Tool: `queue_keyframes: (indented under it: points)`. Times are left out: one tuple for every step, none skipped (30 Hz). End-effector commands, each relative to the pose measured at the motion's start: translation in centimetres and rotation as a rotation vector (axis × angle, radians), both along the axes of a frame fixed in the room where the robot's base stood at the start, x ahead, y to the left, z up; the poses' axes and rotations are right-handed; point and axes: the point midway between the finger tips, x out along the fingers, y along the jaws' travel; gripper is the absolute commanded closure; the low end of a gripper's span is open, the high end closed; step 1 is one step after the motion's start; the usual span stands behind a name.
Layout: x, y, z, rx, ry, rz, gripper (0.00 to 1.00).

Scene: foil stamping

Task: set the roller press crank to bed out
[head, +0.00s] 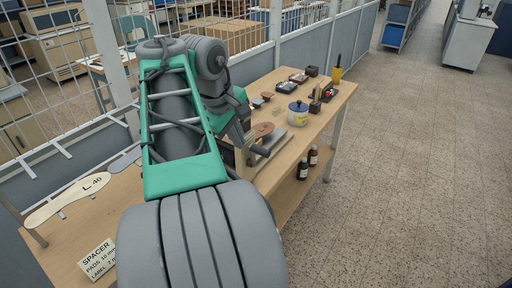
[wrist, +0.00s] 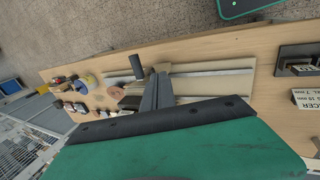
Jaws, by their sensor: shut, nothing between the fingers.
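The roller press stands on the wooden bench, largely hidden behind my arm in the head view. Its pale flat bed (wrist: 215,80) and long metal rail show in the wrist view. The crank's dark cylindrical handle (wrist: 136,67) stands up beside the bed; it also seems to show in the head view (head: 261,152). My gripper (wrist: 160,76) is shut and empty, with its fingers just right of the handle in the wrist view. I cannot tell whether they touch it. The crank's arm is mostly hidden by the fingers.
The bench (head: 285,185) also holds a blue-and-white pot (head: 298,114), a yellow cup (head: 337,74) and several small blocks and pads. Two dark bottles (head: 308,163) stand on the lower shelf. A spacer card (head: 98,260) and a sole-shaped template (head: 68,200) lie left. The floor at right is clear.

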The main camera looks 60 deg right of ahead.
Motion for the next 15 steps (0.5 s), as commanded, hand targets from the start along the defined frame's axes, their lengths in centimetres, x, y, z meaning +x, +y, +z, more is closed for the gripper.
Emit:
queue_keyframes:
  points:
    - [-0.3,-0.2,-0.6,0.002,0.004,-0.001,1.0]
    - [-0.3,-0.4,-0.9,0.002,0.004,-0.001,1.0]
    - [-0.3,-0.5,-1.6,0.002,0.004,-0.001,1.0]
    - [-0.3,-0.7,-2.1,0.002,0.003,0.001,1.0]
    - [-0.4,-0.9,-2.7,0.003,0.004,-0.001,1.0]
    - [-0.4,-1.1,-3.5,0.003,0.004,-0.001,1.0]
    - [-0.5,-1.4,-4.1,0.002,0.004,0.0,1.0]
    - [-0.5,-1.6,-4.7,0.002,0.004,0.0,1.0]
    - [-0.6,-1.9,-5.5,0.001,0.003,0.0,1.0]
    - [-0.6,-2.2,-6.1,0.002,0.004,-0.001,1.0]
    - [-0.6,-2.4,-6.7,0.002,0.004,0.0,1.0]
    - [-0.7,-2.7,-7.5,0.002,0.003,0.001,1.0]
    - [-0.7,-3.0,-8.0,0.002,0.003,0.001,1.0]
    - [-0.7,-3.2,-8.6,0.002,0.004,0.0,1.0]
    - [-0.8,-3.5,-9.4,0.002,0.004,-0.001,1.0]
